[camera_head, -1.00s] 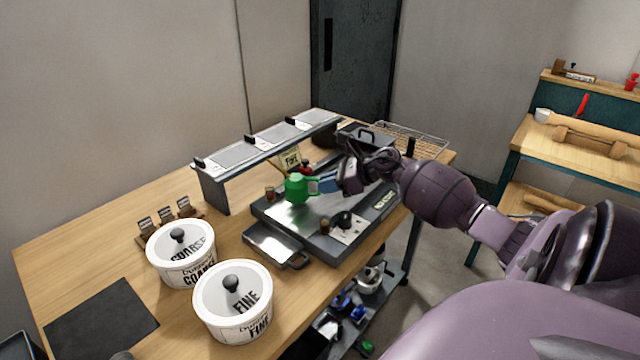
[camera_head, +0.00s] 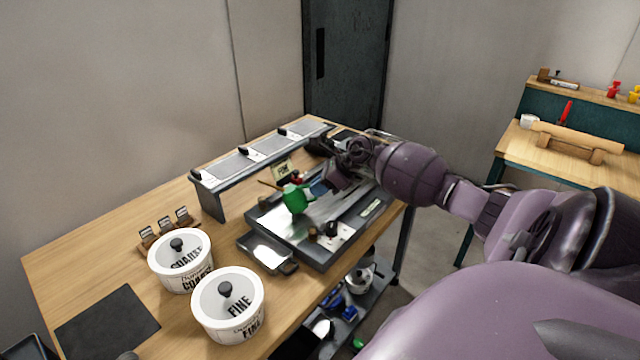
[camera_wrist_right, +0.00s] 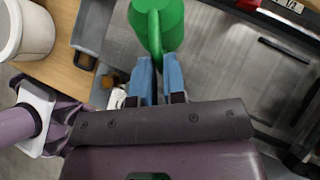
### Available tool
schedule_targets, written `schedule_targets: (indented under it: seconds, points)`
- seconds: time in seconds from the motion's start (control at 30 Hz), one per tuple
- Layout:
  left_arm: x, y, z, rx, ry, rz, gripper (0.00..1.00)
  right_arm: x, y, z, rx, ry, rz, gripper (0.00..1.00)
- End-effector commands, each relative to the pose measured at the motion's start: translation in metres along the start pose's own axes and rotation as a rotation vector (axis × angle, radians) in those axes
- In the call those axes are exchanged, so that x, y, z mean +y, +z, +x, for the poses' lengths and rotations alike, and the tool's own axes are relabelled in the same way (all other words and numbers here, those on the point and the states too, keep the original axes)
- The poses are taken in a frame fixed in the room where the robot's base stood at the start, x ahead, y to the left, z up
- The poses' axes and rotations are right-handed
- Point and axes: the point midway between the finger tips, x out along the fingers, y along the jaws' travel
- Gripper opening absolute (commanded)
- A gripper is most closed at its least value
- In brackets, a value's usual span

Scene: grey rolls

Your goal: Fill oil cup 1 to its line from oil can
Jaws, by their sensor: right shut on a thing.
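The green oil can (camera_head: 294,199) is held by my right gripper (camera_head: 318,188) above the grey machine on the table. It looks tilted, with its thin spout (camera_head: 268,184) pointing left, over or near a small brown cup (camera_head: 263,203) at the machine's left edge. I cannot tell if oil is flowing. A second brown cup (camera_head: 313,234) stands near the machine's front. No number or fill line is readable on either cup. In the right wrist view, the can (camera_wrist_right: 158,22) is ahead of the blue fingers (camera_wrist_right: 158,78), its handle between them. My left gripper is not in view.
The grey machine (camera_head: 345,232) has a metal tray (camera_head: 268,254) at its front left. A raised rack (camera_head: 215,198) stands behind it. White COARSE (camera_head: 180,270) and FINE (camera_head: 228,318) pots stand front left.

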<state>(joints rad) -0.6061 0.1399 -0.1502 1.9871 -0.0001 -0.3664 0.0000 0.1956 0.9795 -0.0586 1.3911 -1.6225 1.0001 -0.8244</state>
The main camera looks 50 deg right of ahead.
Motion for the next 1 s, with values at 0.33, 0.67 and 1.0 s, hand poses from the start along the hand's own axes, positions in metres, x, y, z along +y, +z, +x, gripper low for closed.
schedule_targets:
  seconds: [0.33, 0.67, 1.0]
  points:
    - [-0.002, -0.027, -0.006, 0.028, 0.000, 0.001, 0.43, -0.001, 0.007, -0.009, 0.090, -0.002, -0.001, 0.00]
    - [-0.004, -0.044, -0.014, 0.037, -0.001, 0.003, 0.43, 0.000, 0.015, -0.013, 0.188, -0.001, 0.001, 0.00]
    - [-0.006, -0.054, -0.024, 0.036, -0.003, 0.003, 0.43, -0.001, 0.027, -0.018, 0.301, -0.002, -0.001, 0.00]
